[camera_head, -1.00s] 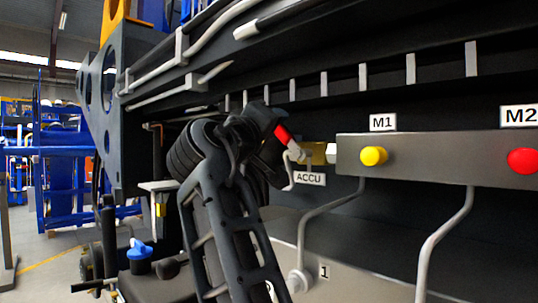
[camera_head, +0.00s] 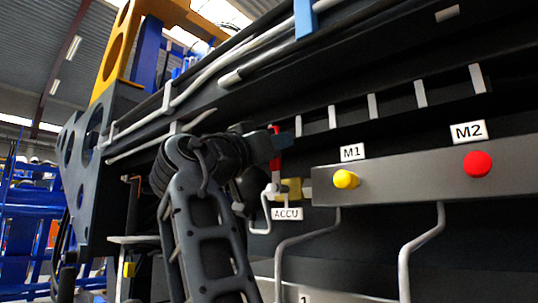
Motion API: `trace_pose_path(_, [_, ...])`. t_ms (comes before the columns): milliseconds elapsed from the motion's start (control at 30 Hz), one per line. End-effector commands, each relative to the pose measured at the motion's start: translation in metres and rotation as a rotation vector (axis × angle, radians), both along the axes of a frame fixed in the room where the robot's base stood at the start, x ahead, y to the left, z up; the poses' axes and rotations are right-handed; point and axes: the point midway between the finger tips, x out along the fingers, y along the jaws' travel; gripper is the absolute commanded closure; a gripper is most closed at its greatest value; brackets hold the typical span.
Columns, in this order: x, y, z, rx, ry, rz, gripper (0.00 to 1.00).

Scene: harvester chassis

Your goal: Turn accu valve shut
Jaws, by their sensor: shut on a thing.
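The ACCU valve (camera_head: 290,189) is a small brass body at the left end of the grey manifold bar, above the label reading ACCU (camera_head: 287,214). Its red lever handle (camera_head: 275,162) stands roughly upright above the valve's pale fitting. My gripper (camera_head: 281,141) is shut on the upper part of the red handle, reaching in from the left. The gripper hides part of the handle's top. My dark arm rises from the bottom of the view to the left of the valve.
The grey manifold bar (camera_head: 410,172) carries a yellow knob (camera_head: 346,179) under M1 and a red knob (camera_head: 478,164) under M2, both right of the valve. Bent grey pipes (camera_head: 421,240) hang below. Dark chassis beams with pale ribs run above the gripper.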

Motion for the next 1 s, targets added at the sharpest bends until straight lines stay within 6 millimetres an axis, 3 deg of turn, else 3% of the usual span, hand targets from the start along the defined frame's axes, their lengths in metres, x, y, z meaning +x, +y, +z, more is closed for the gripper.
trace_pose_path(667, [-0.0035, -0.0040, -0.0025, 0.052, -0.035, -0.001, 1.00])
trace_pose_path(700, [-0.0035, -0.0040, -0.0025, 0.052, -0.035, -0.002, 0.69])
trace_pose_path(900, [-0.0032, -0.0042, -0.0016, 0.051, -0.036, -0.001, 0.50])
trace_pose_path(1000, [-0.0032, -0.0042, -0.0012, 0.049, -0.036, -0.001, 0.50])
